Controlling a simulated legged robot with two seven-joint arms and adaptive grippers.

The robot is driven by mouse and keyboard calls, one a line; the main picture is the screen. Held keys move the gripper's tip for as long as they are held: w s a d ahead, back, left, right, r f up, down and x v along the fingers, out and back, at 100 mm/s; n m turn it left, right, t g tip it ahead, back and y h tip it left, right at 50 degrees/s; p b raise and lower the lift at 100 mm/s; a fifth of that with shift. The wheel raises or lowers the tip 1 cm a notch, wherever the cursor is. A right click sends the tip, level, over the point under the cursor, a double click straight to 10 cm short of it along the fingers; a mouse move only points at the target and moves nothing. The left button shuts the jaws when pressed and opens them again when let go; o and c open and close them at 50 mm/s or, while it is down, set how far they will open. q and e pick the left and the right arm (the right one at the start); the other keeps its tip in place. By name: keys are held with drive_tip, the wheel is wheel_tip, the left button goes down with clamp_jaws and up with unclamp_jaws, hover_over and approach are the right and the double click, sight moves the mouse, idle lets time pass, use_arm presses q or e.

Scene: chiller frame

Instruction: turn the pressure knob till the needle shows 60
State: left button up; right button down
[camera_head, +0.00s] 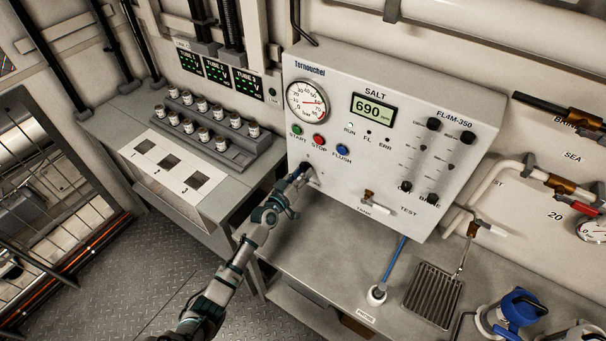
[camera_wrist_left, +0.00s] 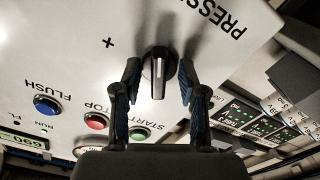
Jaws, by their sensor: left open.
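The black pressure knob (camera_wrist_left: 158,72) with a white pointer line is on the white panel (camera_wrist_left: 85,45). In the left wrist view it sits between the two spread fingers of my left gripper (camera_wrist_left: 159,82), which is open. I see gaps on both sides of the knob. In the head view my left gripper (camera_head: 304,174) is at the panel's lower left and mostly hides the knob. The round pressure gauge (camera_head: 307,101) is above it on the panel. Its reddish needle points toward the right side of the dial; the exact reading is too small to tell.
The green start (camera_head: 297,131), red stop (camera_head: 319,141) and blue flush (camera_head: 342,151) buttons are just above my gripper. A salt display (camera_head: 372,111) reads 690. A rack of small jars (camera_head: 212,127) stands on the left bench. A brass valve (camera_head: 369,196) sticks out to the right.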

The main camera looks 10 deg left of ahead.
use_arm(q)
drive_tip(key=shift+w+d, duration=0.1)
drive_tip(key=shift+w, duration=0.1)
drive_tip(key=shift+r, duration=0.1)
clamp_jaws()
